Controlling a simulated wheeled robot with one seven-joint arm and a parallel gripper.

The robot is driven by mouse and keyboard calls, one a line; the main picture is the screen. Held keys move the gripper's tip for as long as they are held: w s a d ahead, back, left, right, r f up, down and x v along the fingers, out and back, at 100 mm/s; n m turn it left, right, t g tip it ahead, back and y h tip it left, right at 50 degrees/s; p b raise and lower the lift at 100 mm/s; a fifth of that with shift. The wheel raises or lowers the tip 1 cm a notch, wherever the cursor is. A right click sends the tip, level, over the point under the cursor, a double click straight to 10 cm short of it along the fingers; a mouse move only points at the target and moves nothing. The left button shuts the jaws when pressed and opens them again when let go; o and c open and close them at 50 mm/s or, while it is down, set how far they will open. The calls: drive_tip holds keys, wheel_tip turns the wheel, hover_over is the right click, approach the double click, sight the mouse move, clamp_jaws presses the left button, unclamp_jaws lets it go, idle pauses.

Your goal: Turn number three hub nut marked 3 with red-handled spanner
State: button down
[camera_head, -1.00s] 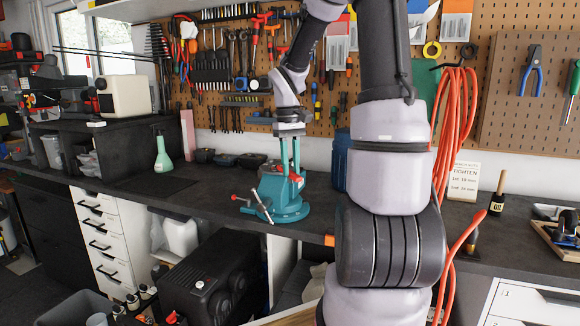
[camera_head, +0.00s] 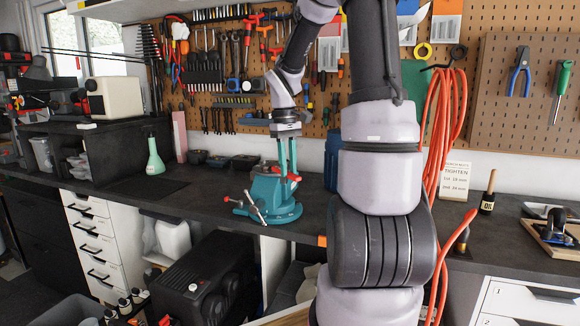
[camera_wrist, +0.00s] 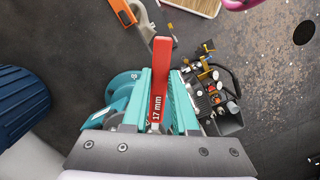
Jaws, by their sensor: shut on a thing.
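The red-handled spanner (camera_wrist: 161,70) shows in the wrist view as a red bar with "17 mm" on its side. It lies between the teal fingers of my gripper (camera_wrist: 160,100), which is shut on it. In the head view my gripper (camera_head: 288,176) points down in front of or over the teal vise (camera_head: 270,205) on the bench; the exact gap cannot be told. The vise's teal body (camera_wrist: 122,85) also shows beside the fingers in the wrist view. I cannot make out the spanner's jaw, or any hub nut marked 3.
A dark block with brass, orange and red fittings (camera_wrist: 215,98) lies right of the fingers in the wrist view. A blue container (camera_head: 333,160) stands behind the vise. A sign reading "TIGHTEN" (camera_head: 455,180) and an oil bottle (camera_head: 488,195) stand right. Bare bench (camera_head: 190,188) lies left.

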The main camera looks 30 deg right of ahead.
drive_tip(key=shift+a, duration=0.25)
drive_tip(key=shift+r, duration=0.1)
